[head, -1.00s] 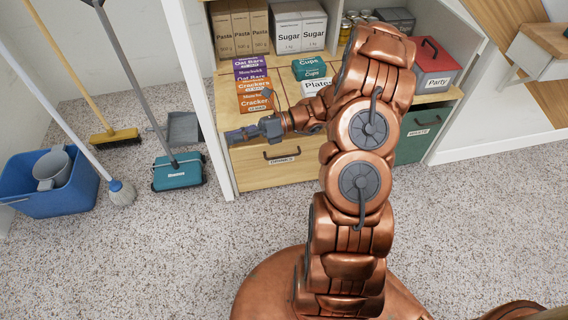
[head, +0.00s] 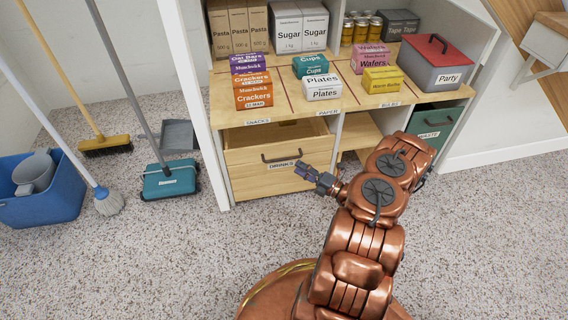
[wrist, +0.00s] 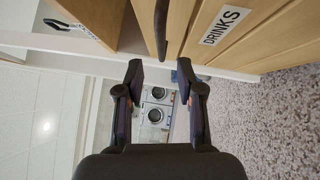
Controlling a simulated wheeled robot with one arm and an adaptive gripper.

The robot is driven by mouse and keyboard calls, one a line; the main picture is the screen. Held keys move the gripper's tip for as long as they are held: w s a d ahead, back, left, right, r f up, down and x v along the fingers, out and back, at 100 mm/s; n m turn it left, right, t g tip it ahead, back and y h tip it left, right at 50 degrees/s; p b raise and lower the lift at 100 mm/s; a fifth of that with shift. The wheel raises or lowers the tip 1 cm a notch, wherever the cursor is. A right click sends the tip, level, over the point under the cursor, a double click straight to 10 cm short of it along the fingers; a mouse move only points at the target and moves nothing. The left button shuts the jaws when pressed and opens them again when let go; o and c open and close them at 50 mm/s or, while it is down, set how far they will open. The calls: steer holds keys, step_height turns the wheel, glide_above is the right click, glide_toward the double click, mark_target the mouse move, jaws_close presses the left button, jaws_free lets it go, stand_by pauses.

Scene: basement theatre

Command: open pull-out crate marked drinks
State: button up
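The wooden pull-out crate marked DRINKS (head: 262,181) stands out from the lower left bay of the shelf unit, its inside partly visible behind the front board. Its dark bar handle (head: 282,157) is on the front, above the label. My gripper (head: 303,172) is just in front of the crate, near the right part of its front, at about label height. In the wrist view my gripper (wrist: 160,72) is open with nothing between its fingertips. The DRINKS label (wrist: 224,24) and the dark handle (wrist: 160,28) show just beyond the fingertips, with the handle apart from them.
A green WASTE crate (head: 437,122) is in the right bay, partly behind my arm. Boxes of crackers (head: 253,90), plates (head: 322,88) and a red-lidded Party box (head: 436,62) stand on the shelf above. A blue bucket (head: 45,190) and teal sweeper (head: 170,180) are left; the carpet in front is clear.

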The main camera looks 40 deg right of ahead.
mark_target(284, 159)
steer(key=shift+b+x, duration=1.25)
steer(key=shift+x, duration=2.55)
steer(key=shift+f, duration=0.1)
jaws_close()
